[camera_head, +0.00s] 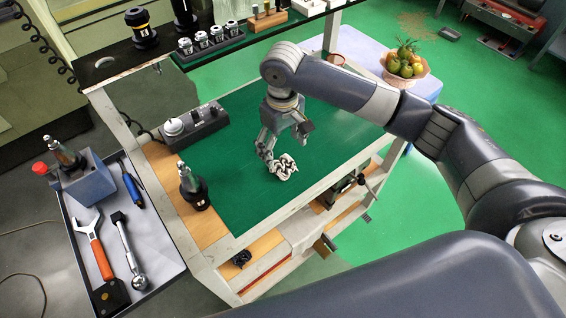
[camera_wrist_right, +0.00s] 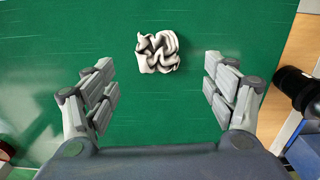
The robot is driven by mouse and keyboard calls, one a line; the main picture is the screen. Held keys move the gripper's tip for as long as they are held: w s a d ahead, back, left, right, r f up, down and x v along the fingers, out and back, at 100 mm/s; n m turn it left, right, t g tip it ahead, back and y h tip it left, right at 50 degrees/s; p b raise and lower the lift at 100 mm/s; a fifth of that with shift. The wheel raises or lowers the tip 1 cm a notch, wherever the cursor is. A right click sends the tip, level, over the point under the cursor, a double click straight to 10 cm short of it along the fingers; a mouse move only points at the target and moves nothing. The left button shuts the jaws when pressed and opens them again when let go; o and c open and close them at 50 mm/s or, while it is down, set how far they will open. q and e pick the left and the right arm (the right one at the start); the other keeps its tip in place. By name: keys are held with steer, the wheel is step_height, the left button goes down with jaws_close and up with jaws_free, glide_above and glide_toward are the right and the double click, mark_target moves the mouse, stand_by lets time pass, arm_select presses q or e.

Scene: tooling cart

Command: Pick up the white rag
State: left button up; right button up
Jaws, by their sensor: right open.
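The white rag (camera_head: 283,167) lies crumpled on the green mat (camera_head: 240,205) of the cart top. It also shows in the right wrist view (camera_wrist_right: 158,52), ahead of the fingertips and roughly midway between the two fingers. My right gripper (camera_head: 269,150) points down just beside the rag, on its upper left side in the head view. In the right wrist view my right gripper (camera_wrist_right: 160,82) is wide open with nothing between its fingers. My left gripper is in neither view.
A grey control box (camera_head: 194,125) and a dark tool holder (camera_head: 193,190) stand at the cart's left side. A side tray (camera_head: 150,235) holds a wrench and other tools. A fruit basket (camera_head: 405,68) stands behind my right arm. The mat around the rag is clear.

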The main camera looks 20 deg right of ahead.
mark_target(284, 164)
steer(key=shift+w+f, duration=0.1)
steer(key=shift+f, duration=1.15)
step_height(284, 164, down, 4)
steer(key=shift+d+r+p, duration=0.15)
steer(key=shift+r+p, duration=0.1)
steer(key=shift+p, duration=0.75)
steer(key=shift+f, duration=0.65)
steer(key=c, duration=1.1)
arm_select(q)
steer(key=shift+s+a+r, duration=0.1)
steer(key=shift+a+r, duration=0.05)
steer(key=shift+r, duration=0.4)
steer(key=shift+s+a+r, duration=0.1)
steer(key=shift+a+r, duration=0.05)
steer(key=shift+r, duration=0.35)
arm_select(e)
steer(key=shift+c, duration=0.3)
